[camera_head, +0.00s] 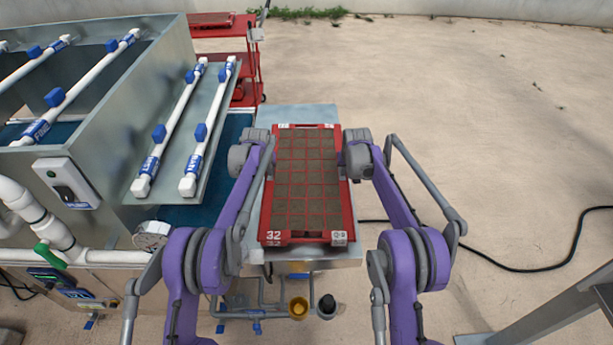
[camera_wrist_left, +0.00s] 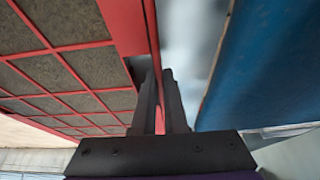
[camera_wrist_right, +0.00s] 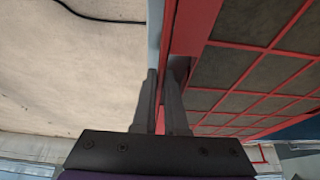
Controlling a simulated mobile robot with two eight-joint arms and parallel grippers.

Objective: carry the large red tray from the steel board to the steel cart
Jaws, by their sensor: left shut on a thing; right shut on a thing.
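The large red tray (camera_head: 265,222) has a grid of soil-filled cells and the number 32 on its near edge. It is over the steel board (camera_head: 345,257) in the middle of the head view; I cannot tell whether it rests on it or is just above. My left gripper (camera_head: 267,150) is shut on the tray's left rim, and the left wrist view shows its fingers (camera_wrist_left: 158,100) on both sides of that rim. My right gripper (camera_head: 346,152) is shut on the right rim; its fingers show in the right wrist view (camera_wrist_right: 163,100). The steel cart is not clearly identifiable.
A steel machine with white pipes and blue valves (camera_head: 120,100) stands to the left. A red cart (camera_head: 222,32) with a tray on top is behind it. A black cable (camera_head: 520,268) lies on the floor at right. A grey metal frame (camera_head: 545,310) is at bottom right. The right floor is mostly open.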

